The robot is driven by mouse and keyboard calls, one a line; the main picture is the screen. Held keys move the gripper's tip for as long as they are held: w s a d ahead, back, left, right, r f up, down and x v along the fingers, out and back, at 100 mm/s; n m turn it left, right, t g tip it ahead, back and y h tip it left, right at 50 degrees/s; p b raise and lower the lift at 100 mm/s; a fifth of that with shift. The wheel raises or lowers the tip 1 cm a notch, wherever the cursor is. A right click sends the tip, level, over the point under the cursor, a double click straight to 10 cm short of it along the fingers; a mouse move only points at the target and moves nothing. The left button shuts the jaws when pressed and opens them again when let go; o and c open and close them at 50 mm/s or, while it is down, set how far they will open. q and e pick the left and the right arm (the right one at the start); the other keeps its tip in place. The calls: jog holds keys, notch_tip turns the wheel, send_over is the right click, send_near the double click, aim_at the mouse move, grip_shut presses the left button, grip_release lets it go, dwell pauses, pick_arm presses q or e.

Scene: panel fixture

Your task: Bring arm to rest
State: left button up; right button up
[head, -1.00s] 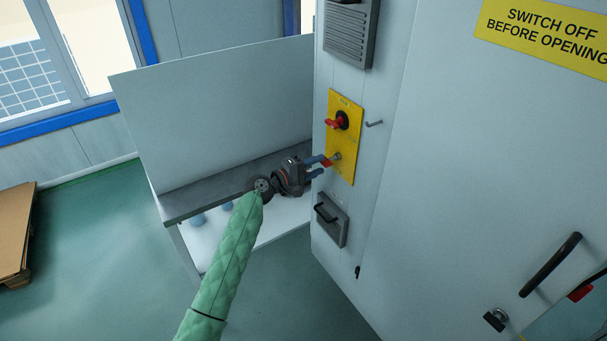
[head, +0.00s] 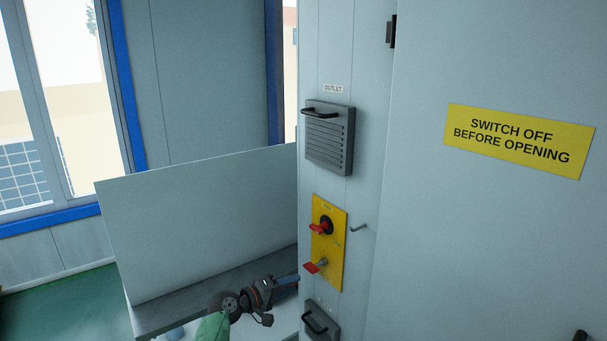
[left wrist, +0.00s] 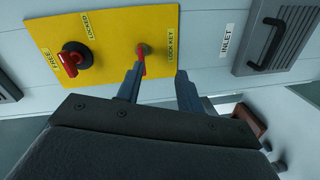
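My left gripper (head: 287,283) is beside the cabinet's narrow face, low in the head view. In the left wrist view its two fingers (left wrist: 160,80) stand apart with nothing between them. The yellow panel (head: 328,243) carries a red rotary switch (head: 320,227) and, below it, a red key (head: 315,267) in a lock. The left wrist view shows the switch (left wrist: 72,59) and the key (left wrist: 142,63), which is partly behind one finger. The gripper is clear of the key in the head view. My right gripper is not in view.
The cabinet (head: 440,240) fills the right side, with a small hook (head: 358,228) beside the panel. A vent labelled outlet (head: 329,140) is above the panel and another vent (head: 320,320) below. A bench with a backboard (head: 200,220) stands left, behind my gripper.

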pick_arm(q)
jog(key=s+a+f+m+g+y, duration=0.1)
jog(key=s+a+f+m+y, duration=0.35)
jog(key=f, duration=0.75)
jog(key=s+a+f+m+g+y, duration=0.2)
jog(key=s+a+f+y, duration=0.45)
jog(key=f, duration=0.65)
jog(key=s+f+g, duration=0.1)
jog(key=s+f, duration=0.6)
jog(key=s, duration=0.5)
jog(key=s+f+g+y, duration=0.1)
jog(key=s+f+g, duration=0.1)
jog(key=s+f, duration=0.5)
jog(key=s+a+f+g, duration=0.1)
jog(key=s+f, duration=0.6)
jog(key=s, duration=1.2)
jog(key=shift+s+f+n+g+y, duration=0.15)
jog(key=shift+n+g+y, duration=0.25)
jog(key=shift+g, duration=0.2)
